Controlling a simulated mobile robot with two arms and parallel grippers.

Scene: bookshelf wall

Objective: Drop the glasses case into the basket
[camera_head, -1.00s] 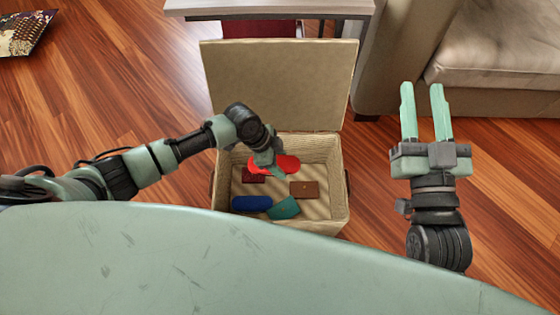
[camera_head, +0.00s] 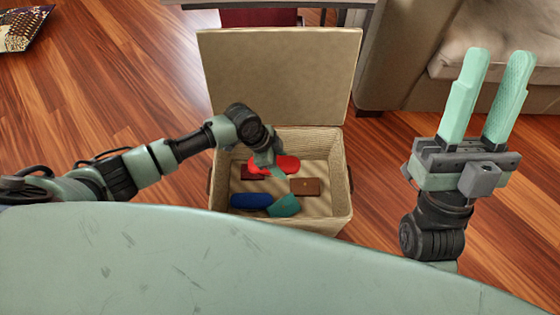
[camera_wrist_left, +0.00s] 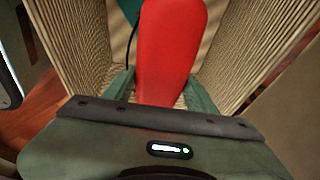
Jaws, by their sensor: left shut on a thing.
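The red glasses case (camera_head: 288,164) is held by my left gripper (camera_head: 272,170) over the inside of the basket. The basket (camera_head: 342,195) is a beige woven box with its lid (camera_head: 280,75) standing open at the back. In the left wrist view the red case (camera_wrist_left: 170,50) lies between the two fingers of my left gripper (camera_wrist_left: 163,88), with the woven walls (camera_wrist_left: 75,40) around it. How high the case is above the basket floor is hard to tell. My right gripper (camera_head: 490,95) is open and empty, to the right of the basket.
In the basket lie a blue case (camera_head: 251,201), a teal item (camera_head: 284,206), a brown wallet (camera_head: 305,186) and a dark red item (camera_head: 250,172). A beige sofa (camera_head: 400,60) stands at the back right, a table (camera_head: 270,3) behind. Wooden floor is free on the left.

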